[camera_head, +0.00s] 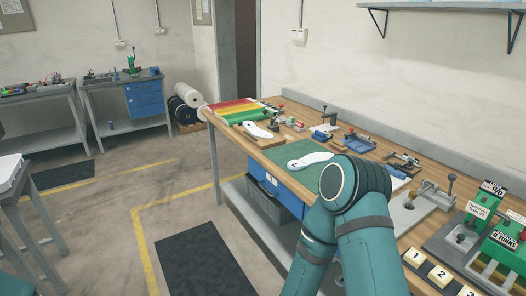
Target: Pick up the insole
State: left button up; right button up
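A white insole (310,160) with a small dark mark near its left end lies flat on a green mat (283,152) on the wooden workbench. A second white insole (258,130) lies farther along the bench, on a low wooden block near the coloured sheets. My teal arm, bent at the elbow, rises from the bottom of the picture and covers the bench just to the right of the green mat. Neither of my grippers shows. I see nothing touching either insole.
Red, yellow and green sheets (238,109) lie at the bench's far end. Small clamps and fixtures (358,142) line its back. Numbered blocks (415,257) and green machines (500,250) stand at the near right. Blue drawers (281,190) hang below. The floor to the left is mostly clear.

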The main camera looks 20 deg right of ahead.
aim_at(307, 160)
jog(key=i+u, duration=0.35)
jog(key=i, duration=1.1)
jog(key=i+z, duration=0.1)
jog(key=i, duration=0.6)
jog(key=i+j+z, duration=0.1)
jog(key=i, duration=0.6)
jog(key=i+z, duration=0.15)
jog(key=z, duration=1.4)
